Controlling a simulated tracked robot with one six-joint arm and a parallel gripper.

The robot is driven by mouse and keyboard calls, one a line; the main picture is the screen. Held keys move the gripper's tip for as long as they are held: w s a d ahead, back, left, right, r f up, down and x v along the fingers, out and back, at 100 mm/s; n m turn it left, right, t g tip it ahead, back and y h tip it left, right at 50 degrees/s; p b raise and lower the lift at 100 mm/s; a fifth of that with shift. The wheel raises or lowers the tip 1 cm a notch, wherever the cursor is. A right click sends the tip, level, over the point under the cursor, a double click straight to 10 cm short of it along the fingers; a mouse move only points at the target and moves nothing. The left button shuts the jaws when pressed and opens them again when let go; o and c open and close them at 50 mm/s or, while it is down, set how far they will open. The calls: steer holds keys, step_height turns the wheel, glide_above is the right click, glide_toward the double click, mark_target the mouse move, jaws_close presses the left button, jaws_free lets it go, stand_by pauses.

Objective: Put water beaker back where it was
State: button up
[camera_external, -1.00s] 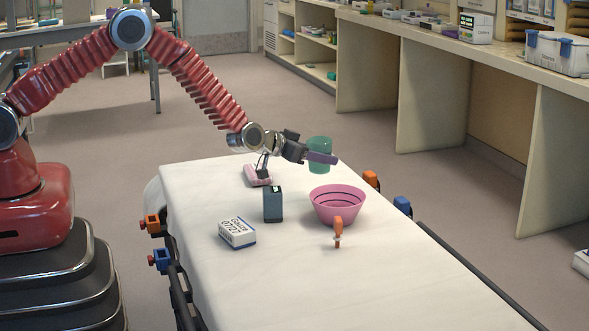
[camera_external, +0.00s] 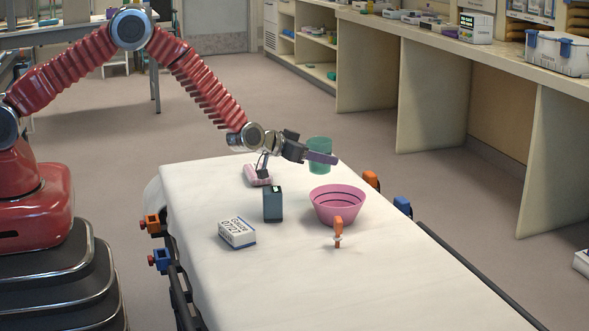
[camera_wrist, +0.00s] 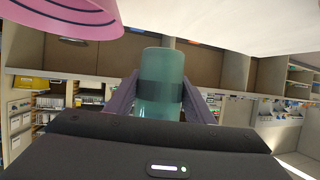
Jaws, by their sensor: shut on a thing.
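The water beaker is a translucent green cup (camera_external: 319,146), seen at the far end of the stretcher. In the wrist view the beaker (camera_wrist: 160,75) stands between my two fingers, with a darker band around its middle. My gripper (camera_external: 322,158) is shut on it; the fingers also show in the wrist view (camera_wrist: 160,102) on both sides of the beaker. The beaker looks about upright in the external view. I cannot tell whether its bottom touches the sheet, as the finger covers part of it.
A pink bowl (camera_external: 337,212) stands just in front of the beaker. A dark box (camera_external: 272,204), a white labelled box (camera_external: 237,233), a pink item (camera_external: 258,176) and an orange-topped item (camera_external: 338,232) are on the white stretcher (camera_external: 330,290). The front of the stretcher is clear.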

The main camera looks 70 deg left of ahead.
steer(key=s+d+r+m+h, duration=0.1)
steer(key=s+d, duration=0.2)
steer(key=d, duration=0.8)
steer(key=s+d+r+m+h, duration=0.1)
steer(key=s+d, duration=0.2)
steer(key=d, duration=0.8)
steer(key=s+d, duration=0.5)
steer(key=s, duration=0.1)
steer(key=s+a, duration=0.1)
steer(key=s+a+n+y, duration=0.2)
steer(key=s+a, duration=0.1)
steer(key=shift+s+f, duration=0.1)
steer(key=shift+f, duration=0.25)
steer(key=shift+f, duration=3.15)
steer(key=shift+f, duration=1.85)
